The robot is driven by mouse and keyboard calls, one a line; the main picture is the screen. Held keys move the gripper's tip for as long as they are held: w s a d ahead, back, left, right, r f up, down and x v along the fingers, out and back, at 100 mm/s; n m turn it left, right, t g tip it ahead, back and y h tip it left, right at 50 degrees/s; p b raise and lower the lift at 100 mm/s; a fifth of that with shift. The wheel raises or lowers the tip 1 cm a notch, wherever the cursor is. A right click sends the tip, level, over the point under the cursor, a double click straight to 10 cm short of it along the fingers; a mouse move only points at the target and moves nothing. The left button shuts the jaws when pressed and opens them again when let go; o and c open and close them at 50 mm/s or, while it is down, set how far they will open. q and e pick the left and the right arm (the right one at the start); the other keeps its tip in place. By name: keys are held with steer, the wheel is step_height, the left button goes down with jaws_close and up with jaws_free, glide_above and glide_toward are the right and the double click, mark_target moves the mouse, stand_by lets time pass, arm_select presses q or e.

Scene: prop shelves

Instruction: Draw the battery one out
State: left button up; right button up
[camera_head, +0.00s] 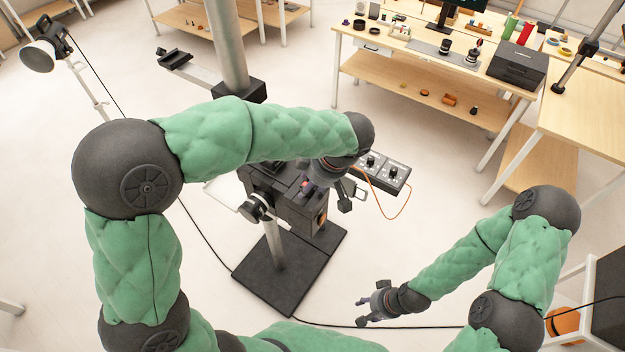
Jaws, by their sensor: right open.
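A dark boxy device (290,212) stands on a pole over a black base plate (285,285). A small red part shows on its top, and an orange-rimmed round opening is on its side. I cannot tell which part of it is the battery. My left gripper (352,198) is over the device's right side, partly hidden by its own wrist; I cannot tell whether it touches the device or how its fingers stand. My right gripper (362,310) is open and empty, low and to the right of the base plate, apart from the device.
A dark control box (386,171) with knobs sits beside the device, with an orange cable hanging from it. A wooden workbench (440,85) with tools is behind on the right. Black cables run across the floor. The floor between the device and workbench is mostly clear.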

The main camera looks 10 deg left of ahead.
arm_select(q)
jaws_close()
steer(key=shift+f, duration=0.1)
steer(key=shift+w+r+g+p, duration=0.25)
steer(key=shift+g+p, duration=0.15)
steer(key=shift+p, duration=0.35)
stand_by(0.7)
steer(key=shift+w+r+p, duration=0.15)
steer(key=shift+r+p, duration=0.15)
steer(key=shift+r, duration=0.05)
stand_by(0.7)
steer(key=shift+r, duration=0.15)
stand_by(0.4)
steer(key=shift+r+p, duration=0.45)
steer(key=shift+r, duration=0.95)
steer(key=shift+d, duration=0.1)
